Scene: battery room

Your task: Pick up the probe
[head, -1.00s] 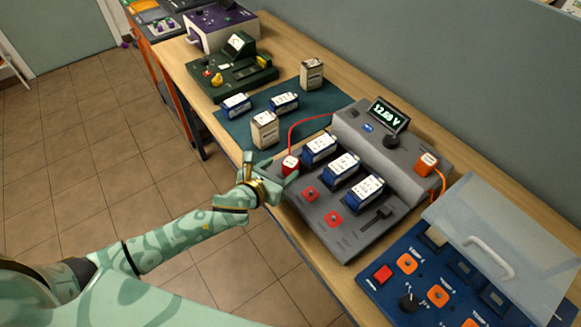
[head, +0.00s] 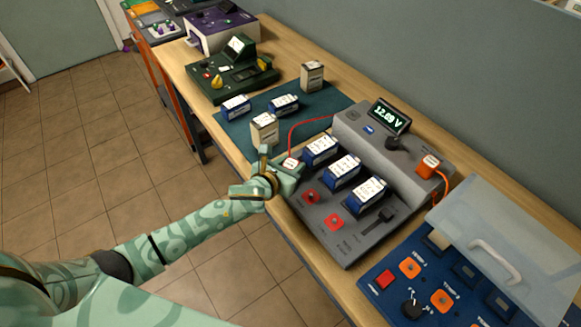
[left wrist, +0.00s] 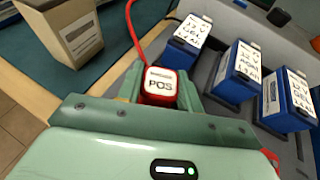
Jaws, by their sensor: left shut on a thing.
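The probe is a red block with a white top marked POS and a red cable. In the left wrist view the probe (left wrist: 160,84) sits between the two green fingers. My left gripper (left wrist: 160,92) is shut on it. In the head view the white top of the probe (head: 290,163) shows at the left end of the grey tester (head: 345,243), and my left gripper (head: 287,174) covers its red sides. I cannot tell whether the probe's underside touches the tester. My right gripper is not in view.
Several blue batteries (head: 341,171) stand in the tester, close right of the gripper. A beige battery (head: 264,130) stands just behind it on the teal mat (head: 232,132). An orange probe (head: 428,164) sits at the tester's right. A blue panel with a clear lid (head: 505,250) is in front.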

